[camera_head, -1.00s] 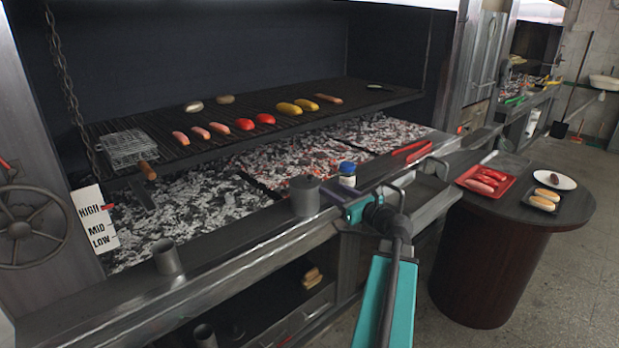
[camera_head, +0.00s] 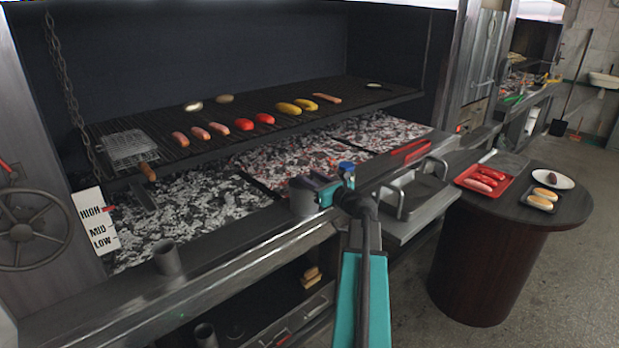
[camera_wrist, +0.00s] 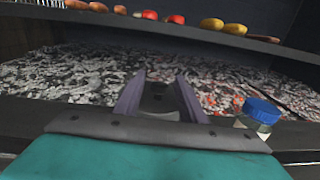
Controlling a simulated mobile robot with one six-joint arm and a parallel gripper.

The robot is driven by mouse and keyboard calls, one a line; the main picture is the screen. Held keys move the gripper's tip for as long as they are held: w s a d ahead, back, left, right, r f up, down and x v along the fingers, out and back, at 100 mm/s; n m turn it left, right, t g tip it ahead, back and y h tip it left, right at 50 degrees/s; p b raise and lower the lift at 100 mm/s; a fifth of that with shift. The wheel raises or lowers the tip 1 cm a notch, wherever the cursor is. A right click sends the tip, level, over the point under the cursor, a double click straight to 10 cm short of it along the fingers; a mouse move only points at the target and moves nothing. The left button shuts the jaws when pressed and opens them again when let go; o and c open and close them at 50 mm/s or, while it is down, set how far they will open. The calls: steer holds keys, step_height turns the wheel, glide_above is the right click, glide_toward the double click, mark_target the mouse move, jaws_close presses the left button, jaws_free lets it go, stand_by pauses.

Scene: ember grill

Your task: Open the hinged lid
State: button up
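A grey metal canister with a flat lid (camera_head: 301,205) stands on the ledge in front of the coals. In the head view my gripper (camera_head: 312,184) is at its top right and hides part of it. In the wrist view my gripper (camera_wrist: 160,82) is open, its two purplish fingers spread apart. A dark grey shape, likely the canister top (camera_wrist: 158,100), shows between and below the fingers; I cannot tell whether they touch it. The hinge cannot be made out.
A blue-capped jar (camera_wrist: 262,110) stands close to the right of my gripper. Red tongs (camera_head: 410,151) and a metal tray with raised handles (camera_head: 425,190) lie further right. The grill rack (camera_head: 230,140) with food hangs above the coals. A small cup (camera_head: 167,257) stands left on the ledge.

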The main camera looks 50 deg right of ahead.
steer(key=shift+w, duration=0.1)
jaws_close()
